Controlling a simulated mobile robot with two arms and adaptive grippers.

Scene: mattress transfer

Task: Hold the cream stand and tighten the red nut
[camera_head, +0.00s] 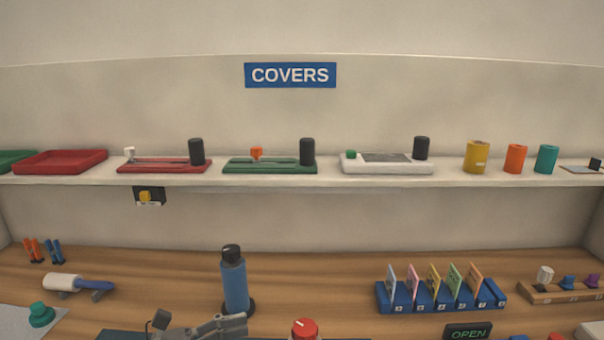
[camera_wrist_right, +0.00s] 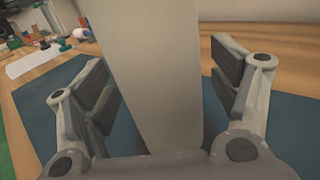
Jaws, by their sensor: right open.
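In the right wrist view a pale cream upright post, likely the cream stand (camera_wrist_right: 150,70), rises between the fingers of my right gripper (camera_wrist_right: 168,75). The fingers are spread to either side of the post, with a clear gap on the right.
A dark blue mat (camera_wrist_right: 270,125) lies under the right gripper on the wooden bench. A blue bottle (camera_head: 234,284) stands behind the grey fingers. A rack of cards (camera_head: 440,300) and an OPEN sign (camera_head: 467,332) are to the right. A shelf (camera_head: 300,180) runs above.

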